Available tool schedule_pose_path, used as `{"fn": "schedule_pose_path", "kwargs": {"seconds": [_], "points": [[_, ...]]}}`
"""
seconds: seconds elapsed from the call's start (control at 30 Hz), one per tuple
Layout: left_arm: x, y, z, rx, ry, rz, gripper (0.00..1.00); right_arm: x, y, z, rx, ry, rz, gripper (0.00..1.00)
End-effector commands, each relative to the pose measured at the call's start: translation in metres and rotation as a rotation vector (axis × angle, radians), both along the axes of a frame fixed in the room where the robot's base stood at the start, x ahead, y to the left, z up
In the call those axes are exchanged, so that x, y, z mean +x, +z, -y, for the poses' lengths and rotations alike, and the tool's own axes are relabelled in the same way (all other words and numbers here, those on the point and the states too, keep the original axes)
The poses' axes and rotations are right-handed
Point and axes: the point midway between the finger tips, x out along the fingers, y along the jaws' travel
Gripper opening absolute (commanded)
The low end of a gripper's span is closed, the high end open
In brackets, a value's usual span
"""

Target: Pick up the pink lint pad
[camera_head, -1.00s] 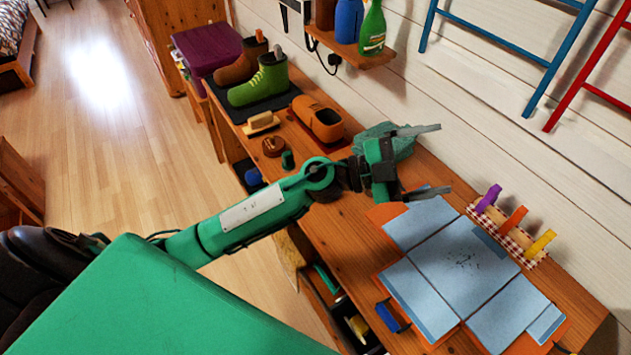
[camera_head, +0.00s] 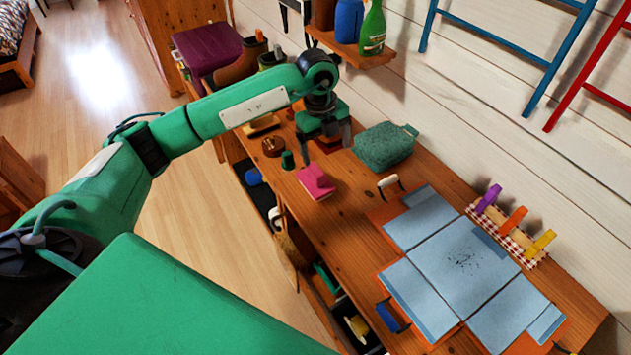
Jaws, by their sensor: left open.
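The pink lint pad (camera_head: 317,182) lies flat on the wooden bench, left of the blue cloth and in front of the green-grey sponge-like block. My left gripper (camera_head: 325,158) is open and points down, above and just behind the pad. Its fingers are apart with nothing between them, and it looks clear of the pad. My right gripper is not in view.
The green-grey block (camera_head: 384,147) stands right of my gripper. A small white-handled item (camera_head: 388,182) lies nearby. A brown round tin (camera_head: 273,146) and a small green item (camera_head: 288,160) sit left of the pad.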

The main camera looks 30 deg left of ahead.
Motion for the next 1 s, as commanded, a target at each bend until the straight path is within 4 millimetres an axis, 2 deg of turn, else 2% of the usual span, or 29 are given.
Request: {"fn": "schedule_pose_path", "kwargs": {"seconds": [0.03, 0.1, 0.23, 0.6, 0.87, 1.0], "points": [[0.003, 0.005, -0.013, 0.046, 0.028, -0.004, 0.87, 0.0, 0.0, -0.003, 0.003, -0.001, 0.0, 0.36], [0.004, 0.008, -0.025, 0.091, 0.058, -0.012, 0.87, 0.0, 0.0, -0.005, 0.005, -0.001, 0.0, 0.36], [0.004, 0.004, -0.033, 0.123, 0.08, -0.021, 0.87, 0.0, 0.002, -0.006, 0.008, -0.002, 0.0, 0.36], [0.004, -0.062, -0.032, 0.121, 0.078, -0.021, 0.87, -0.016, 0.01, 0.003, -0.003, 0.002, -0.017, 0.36], [0.005, -0.082, -0.032, 0.121, 0.077, -0.02, 0.87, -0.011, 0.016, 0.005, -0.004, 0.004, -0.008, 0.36], [0.006, -0.101, -0.03, 0.119, 0.077, -0.021, 0.87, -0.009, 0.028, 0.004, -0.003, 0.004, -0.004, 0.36]]}}
